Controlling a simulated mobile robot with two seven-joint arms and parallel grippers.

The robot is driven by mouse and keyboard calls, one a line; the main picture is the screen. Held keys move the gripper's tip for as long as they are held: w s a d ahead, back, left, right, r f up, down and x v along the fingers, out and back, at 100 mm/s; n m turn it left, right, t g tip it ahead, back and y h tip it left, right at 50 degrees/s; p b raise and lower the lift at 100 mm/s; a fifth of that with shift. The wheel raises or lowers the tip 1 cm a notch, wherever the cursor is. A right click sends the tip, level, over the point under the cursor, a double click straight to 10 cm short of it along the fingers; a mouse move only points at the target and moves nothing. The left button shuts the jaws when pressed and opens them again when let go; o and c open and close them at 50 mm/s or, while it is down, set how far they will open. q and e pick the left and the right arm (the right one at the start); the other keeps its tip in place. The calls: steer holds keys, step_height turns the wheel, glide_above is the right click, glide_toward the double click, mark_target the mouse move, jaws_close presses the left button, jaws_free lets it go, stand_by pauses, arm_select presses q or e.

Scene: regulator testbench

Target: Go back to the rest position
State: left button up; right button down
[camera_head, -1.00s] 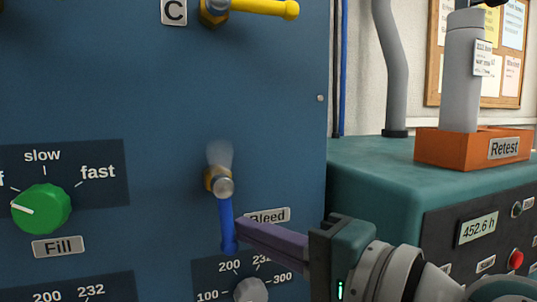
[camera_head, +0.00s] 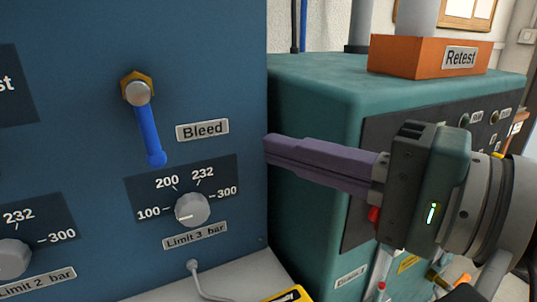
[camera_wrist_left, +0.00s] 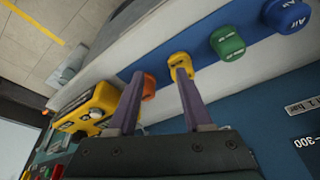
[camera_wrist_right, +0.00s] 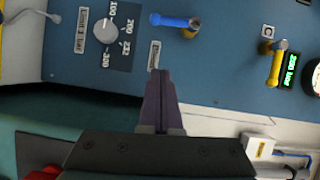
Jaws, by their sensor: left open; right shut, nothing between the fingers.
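My right gripper (camera_head: 266,150) is shut and empty in the head view, to the right of the blue bleed lever and its Bleed label (camera_head: 202,130), apart from both. In the right wrist view its purple fingers (camera_wrist_right: 160,75) are together with nothing between them. The blue bleed lever (camera_head: 151,135) hangs down from its brass fitting on the blue panel. My left gripper (camera_wrist_left: 158,80) shows only in the left wrist view. It is open, its fingers apart near an orange cap and a yellow cap (camera_wrist_left: 180,64).
A teal machine (camera_head: 310,90) stands right of the panel, behind my right gripper, with an orange Retest tray (camera_head: 390,56) on top. The Limit 3 knob (camera_head: 192,209) is below the bleed lever. A yellow device (camera_wrist_left: 90,108) lies near my left gripper.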

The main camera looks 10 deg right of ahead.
arm_select(q)
steer(key=shift+f, duration=0.1)
arm_select(e)
steer(key=shift+s+d, duration=0.2)
steer(key=shift+s, duration=0.1)
arm_select(q)
steer(key=shift+r+p, duration=0.3)
steer(key=shift+r, duration=0.05)
arm_select(e)
steer(key=s+n+g+h+p, duration=0.5)
steer(key=s+n+p, duration=0.3)
steer(key=s+p, duration=0.15)
steer(key=s+d+r+n+g+h+p, duration=0.15)
steer(key=s+d+g+h+p, duration=0.25)
steer(key=s+d+h+p, duration=0.6)
arm_select(q)
step_height(320, 180, up, 53)
steer(key=p, duration=3.3)
steer(key=shift+f, duration=0.15)
arm_select(e)
step_height(320, 180, up, 35)
steer(key=w+d+y, duration=0.1)
steer(key=d+y, duration=0.1)
steer(key=shift+n+y, duration=0.35)
steer(key=shift+y, duration=0.05)
